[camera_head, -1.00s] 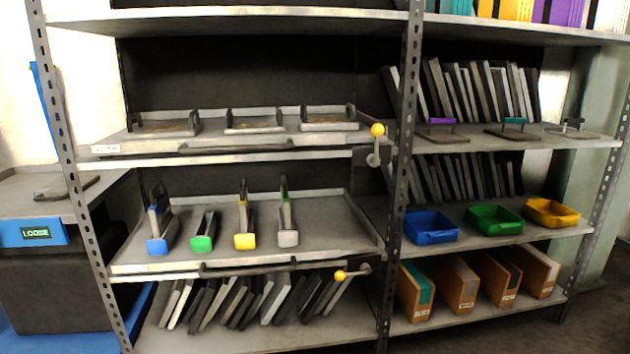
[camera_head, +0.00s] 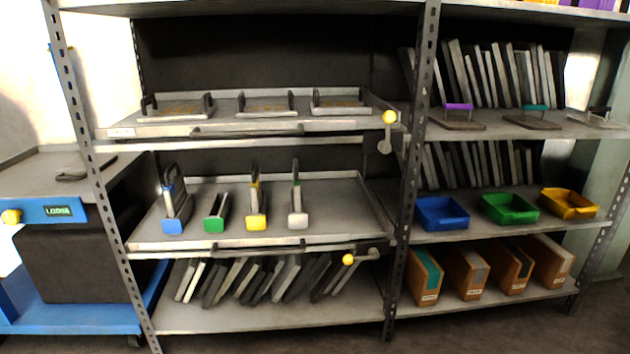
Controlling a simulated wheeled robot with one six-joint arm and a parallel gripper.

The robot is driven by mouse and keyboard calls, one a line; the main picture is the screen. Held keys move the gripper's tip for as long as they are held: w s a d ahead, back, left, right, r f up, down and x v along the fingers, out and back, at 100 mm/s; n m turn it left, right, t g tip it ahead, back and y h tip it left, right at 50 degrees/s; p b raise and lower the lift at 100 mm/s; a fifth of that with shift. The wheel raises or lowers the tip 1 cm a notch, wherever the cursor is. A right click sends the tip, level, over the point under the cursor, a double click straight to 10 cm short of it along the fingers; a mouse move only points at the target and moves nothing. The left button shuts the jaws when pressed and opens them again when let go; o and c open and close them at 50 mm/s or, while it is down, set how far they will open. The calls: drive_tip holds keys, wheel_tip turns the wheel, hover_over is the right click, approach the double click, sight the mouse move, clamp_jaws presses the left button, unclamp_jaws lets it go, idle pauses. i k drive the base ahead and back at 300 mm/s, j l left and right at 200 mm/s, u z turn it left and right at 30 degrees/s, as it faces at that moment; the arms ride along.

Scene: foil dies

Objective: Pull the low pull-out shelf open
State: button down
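The low pull-out shelf (camera_head: 335,215) is a grey tray in the left bay of the rack. It appears pushed in, with its front edge about level with the uprights. A dark bar handle (camera_head: 240,248) runs along its front. A lever with a yellow knob (camera_head: 348,259) is at its front right and lies roughly level. Blue, green, yellow and white-fronted holders stand on the shelf. My gripper is not in view.
Leaning plates fill the space below the low shelf. A blue cart (camera_head: 60,210) labelled LOOSE stands left. Coloured bins (camera_head: 442,213) sit in the right bay.

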sight(215, 213)
drive_tip(key=i+j+z, duration=0.25)
drive_tip(key=j, duration=0.25)
drive_tip(key=j+z, duration=0.2)
drive_tip(key=j, duration=0.3)
drive_tip(key=i+j+z, duration=0.1)
drive_tip(key=j+z, duration=0.15)
drive_tip(key=j, duration=0.25)
